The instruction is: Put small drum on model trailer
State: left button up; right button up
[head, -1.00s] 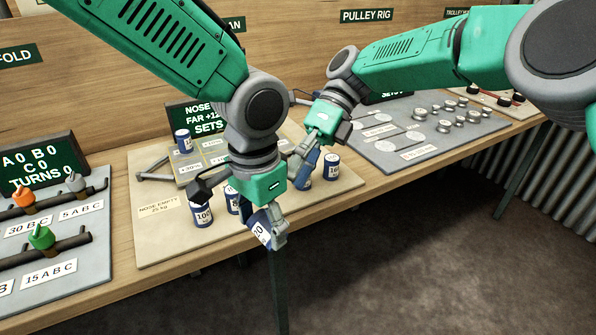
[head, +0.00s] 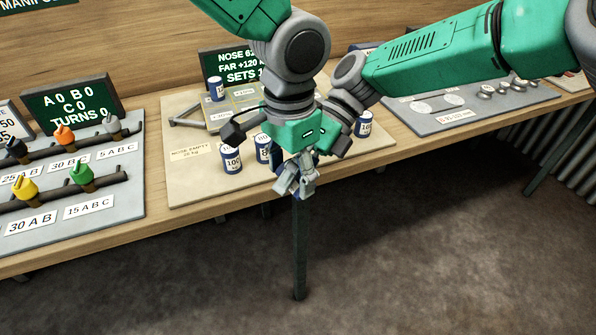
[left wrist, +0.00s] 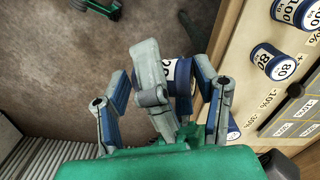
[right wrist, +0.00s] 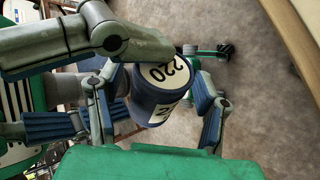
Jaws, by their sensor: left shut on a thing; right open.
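A small blue-and-white drum (right wrist: 158,95), its label partly reading 20, sits between the two grippers off the bench's front edge. It shows partly in the left wrist view (left wrist: 178,72), behind a grey finger. My left gripper (head: 296,182) is shut on this drum; in the head view the fingers mostly hide it. My right gripper (right wrist: 155,115) is open, with its fingers around the same drum; whether they touch it I cannot tell. The model trailer, with its grey drawbar (head: 187,122), is on the beige board behind, partly hidden by my left arm. One drum (head: 216,88) stands on it.
Drums marked 100 (head: 231,160) and 80 (head: 262,148) stand along the board's front. Another drum (head: 363,124) stands to the right. A dark sign (head: 225,65) stands behind. A valve board (head: 70,190) is at left. The floor in front is clear.

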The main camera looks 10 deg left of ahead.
grip_shut()
pick_arm(q)
jog(key=o, duration=1.7)
jog(key=shift+r, duration=0.15)
